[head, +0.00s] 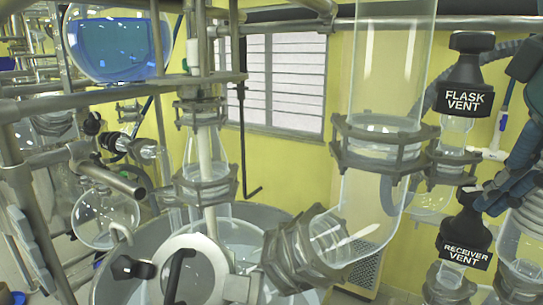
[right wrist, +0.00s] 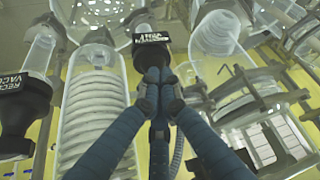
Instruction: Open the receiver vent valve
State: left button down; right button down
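The receiver vent valve (head: 463,225) is black, with a white-lettered label on its front. It stands upright on glassware at the lower right of the head view. My right gripper (head: 482,201) reaches it from the upper right, its blue fingers at the valve's top. In the right wrist view the fingertips (right wrist: 158,82) are close together and appear shut on the top of the black valve (right wrist: 152,48). The fingers hide most of that top, so the contact is only partly visible. My left gripper is not in view.
The similar flask vent valve (head: 465,75) is just above in the head view. The receiver vacuum valve (right wrist: 24,105) stands at the left of the right wrist view, beside a glass coil condenser (right wrist: 93,110). Clamped glass pipes (head: 385,145) stand left of the valve.

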jog(key=shift+s+a, duration=0.1)
dwell(0.7)
jog(key=shift+p, duration=0.45)
jog(key=shift+d, duration=1.15)
jog(key=shift+d, duration=0.15)
jog(key=shift+w+d, duration=0.25)
jog(key=shift+d, duration=0.1)
jog(key=shift+s+d, duration=0.1)
